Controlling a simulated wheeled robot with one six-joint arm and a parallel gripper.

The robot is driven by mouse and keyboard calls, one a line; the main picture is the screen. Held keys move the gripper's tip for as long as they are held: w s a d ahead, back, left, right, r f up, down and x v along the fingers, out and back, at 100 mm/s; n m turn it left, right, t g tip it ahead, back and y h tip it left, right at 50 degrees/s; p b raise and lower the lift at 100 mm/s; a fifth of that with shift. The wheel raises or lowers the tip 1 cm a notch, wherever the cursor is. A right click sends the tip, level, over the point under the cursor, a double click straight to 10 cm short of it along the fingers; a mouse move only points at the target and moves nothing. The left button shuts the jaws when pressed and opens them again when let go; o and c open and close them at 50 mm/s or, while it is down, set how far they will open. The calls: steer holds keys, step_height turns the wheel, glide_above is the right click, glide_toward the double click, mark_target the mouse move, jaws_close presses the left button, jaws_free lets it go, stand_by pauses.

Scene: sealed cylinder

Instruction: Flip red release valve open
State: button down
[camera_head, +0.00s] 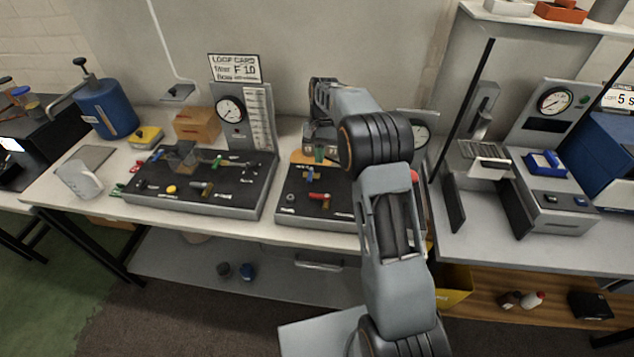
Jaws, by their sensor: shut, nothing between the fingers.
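A small red lever-like part (320,196) lies across the top of the middle black panel (300,207), near its front. I cannot tell whether this is the release valve or which way it is set. Another small red part (414,175) shows just right of my arm, partly hidden by it. My gripper (319,146) is small and far off, above the back of the middle panel. It is shut and empty, behind and above the red lever and apart from it. My forearm hides the panel's right side.
A left black panel (215,205) carries valves, a round gauge (230,110) and a sign (235,68). A blue cylinder (107,108) and clear cup (78,180) stand at far left. A grey machine (545,170) stands at right. Dark upright posts rise right of my arm.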

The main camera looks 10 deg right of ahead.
mark_target(320, 196)
steer(key=x, duration=0.5)
steer(key=shift+s+p, duration=0.1)
steer(key=shift+p, duration=0.25)
steer(key=shift+s+a+f+p, duration=0.15)
steer(key=shift+s+a+p, duration=0.25)
steer(key=shift+s, duration=0.5)
steer(key=shift+s+a+f+p, duration=0.15)
steer(key=shift+s+a, duration=0.3)
steer(key=shift+s, duration=0.5)
